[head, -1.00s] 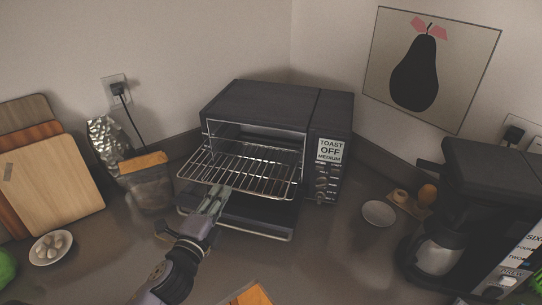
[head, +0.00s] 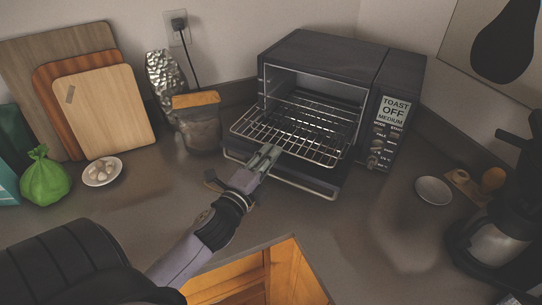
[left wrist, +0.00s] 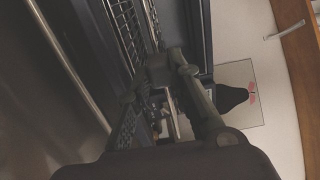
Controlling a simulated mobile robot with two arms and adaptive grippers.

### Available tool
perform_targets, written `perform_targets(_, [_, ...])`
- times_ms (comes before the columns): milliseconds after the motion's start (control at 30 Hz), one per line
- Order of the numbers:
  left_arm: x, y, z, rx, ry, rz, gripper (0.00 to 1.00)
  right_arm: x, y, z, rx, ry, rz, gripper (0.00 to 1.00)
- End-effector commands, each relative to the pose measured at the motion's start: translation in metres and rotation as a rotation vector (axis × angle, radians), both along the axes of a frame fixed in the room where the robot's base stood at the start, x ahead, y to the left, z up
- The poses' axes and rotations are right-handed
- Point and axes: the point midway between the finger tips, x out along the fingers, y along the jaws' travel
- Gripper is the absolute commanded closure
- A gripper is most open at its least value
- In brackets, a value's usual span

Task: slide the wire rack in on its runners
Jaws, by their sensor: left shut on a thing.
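The wire rack (head: 318,133) is level or nearly so in the head view. Its back part lies within the opening of the dark toaster oven (head: 317,57) and its front part sticks out over the lowered door (head: 300,184). My left gripper (head: 268,155) is shut on the rack's front edge, left of its middle. In the left wrist view, the gripper's fingers (left wrist: 187,88) are close up beside the rack's wires (left wrist: 126,32). The runners cannot be made out clearly. My right gripper is not in view.
A jar with an orange lid (head: 197,122) stands left of the oven. A small white dish (head: 433,191) and a coffee maker (head: 502,235) are on the right. Cutting boards (head: 105,105) lean on the wall. An open drawer (head: 262,280) is below the counter's front edge.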

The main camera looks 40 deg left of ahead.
Motion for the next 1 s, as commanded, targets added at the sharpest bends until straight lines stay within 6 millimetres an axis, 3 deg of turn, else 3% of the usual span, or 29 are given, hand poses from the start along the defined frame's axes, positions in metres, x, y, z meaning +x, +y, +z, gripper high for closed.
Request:
perform_targets(567, [0.001, 0.000, 0.002, 0.001, -0.003, -0.001, 1.00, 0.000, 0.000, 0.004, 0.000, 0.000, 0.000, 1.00])
perform_targets(1000, [0.027, 0.003, 0.002, 0.000, -0.004, -0.001, 1.00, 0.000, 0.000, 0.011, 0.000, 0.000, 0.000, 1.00])
